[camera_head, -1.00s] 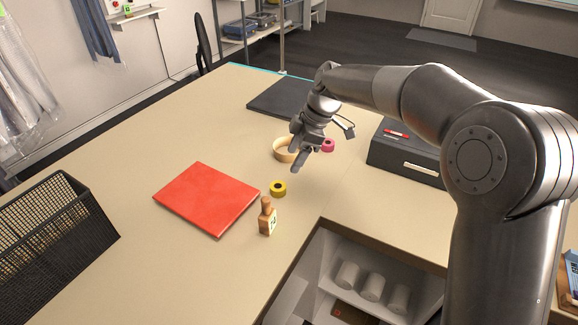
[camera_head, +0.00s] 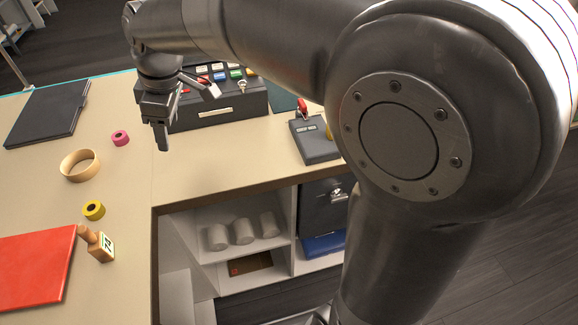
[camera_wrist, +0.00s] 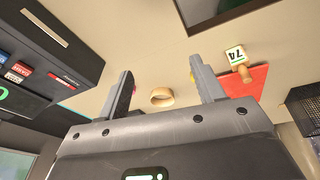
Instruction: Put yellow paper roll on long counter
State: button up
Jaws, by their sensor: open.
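A small yellow roll (camera_head: 94,210) with a dark centre lies on the beige counter (camera_head: 185,180), between a wooden ring and a wooden stamp. In the wrist view a bit of yellow (camera_wrist: 192,78) shows at the edge of the right finger, which hides most of it. My gripper (camera_head: 163,146) is above the counter, in front of the dark drawer box and to the upper right of the yellow roll, apart from it. In the wrist view my gripper (camera_wrist: 161,66) has its fingers wide apart with nothing held between them.
A pink roll (camera_head: 120,138), wooden ring (camera_head: 66,168), numbered stamp (camera_head: 98,243) and red folder (camera_head: 30,270) lie on the counter. A dark drawer box (camera_head: 215,113) and grey cash box (camera_head: 316,140) stand right. White rolls (camera_head: 243,231) sit on a shelf below. Bare counter lies between.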

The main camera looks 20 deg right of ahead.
jog(key=s+d+f+m+t+h, duration=0.1)
jog(key=s+d+m+t, duration=0.1)
jog(key=s+d+m, duration=0.5)
jog(key=s+d+f+m+t+h, duration=0.1)
jog(key=s+d+m, duration=0.7)
jog(key=d, duration=0.9)
jog(key=shift+s+t, duration=0.5)
jog(key=shift+s, duration=0.7)
